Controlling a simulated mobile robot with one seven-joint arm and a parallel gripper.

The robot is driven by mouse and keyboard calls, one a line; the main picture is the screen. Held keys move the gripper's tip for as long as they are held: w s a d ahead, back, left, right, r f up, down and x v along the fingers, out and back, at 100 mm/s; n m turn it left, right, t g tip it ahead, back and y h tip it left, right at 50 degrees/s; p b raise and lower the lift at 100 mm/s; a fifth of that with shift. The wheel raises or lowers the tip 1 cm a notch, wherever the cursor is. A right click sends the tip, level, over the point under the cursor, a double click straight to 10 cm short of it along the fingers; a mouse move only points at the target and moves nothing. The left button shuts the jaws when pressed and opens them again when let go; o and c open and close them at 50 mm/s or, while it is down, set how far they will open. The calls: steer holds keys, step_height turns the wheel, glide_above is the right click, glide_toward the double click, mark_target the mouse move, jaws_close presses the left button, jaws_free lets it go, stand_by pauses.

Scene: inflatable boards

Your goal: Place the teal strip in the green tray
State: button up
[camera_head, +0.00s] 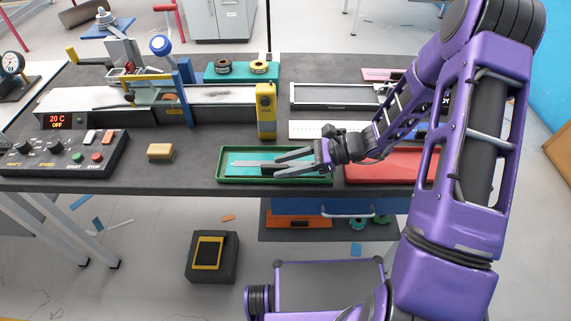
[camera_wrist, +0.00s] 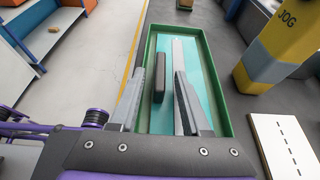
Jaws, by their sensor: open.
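The green tray (camera_head: 222,180) lies near the front edge of the dark bench, and its rim also shows in the wrist view (camera_wrist: 216,75). A flat teal piece (camera_head: 240,157) lies inside it, seen in the wrist view (camera_wrist: 161,45) along most of the tray's length; it appears to be the teal strip. A narrow pale grey band (camera_wrist: 177,50) runs along it. My gripper (camera_head: 277,164) is over the tray from the right, its fingers apart, with nothing clearly held. In the wrist view my gripper (camera_wrist: 170,68) hides part of the teal piece.
A yellow JOG pendant (camera_head: 265,110) stands just behind the tray. A red tray (camera_head: 385,165) lies to the right, partly behind my arm. A tan block (camera_head: 160,151) and a control box (camera_head: 65,153) are to the left. A white dashed board (camera_wrist: 288,145) is beside the tray.

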steer(key=shift+r, duration=0.15)
steer(key=shift+d+r, duration=0.1)
steer(key=shift+d, duration=0.15)
steer(key=v, duration=1.1)
steer(key=shift+d+p, duration=0.25)
steer(key=shift+p, duration=0.15)
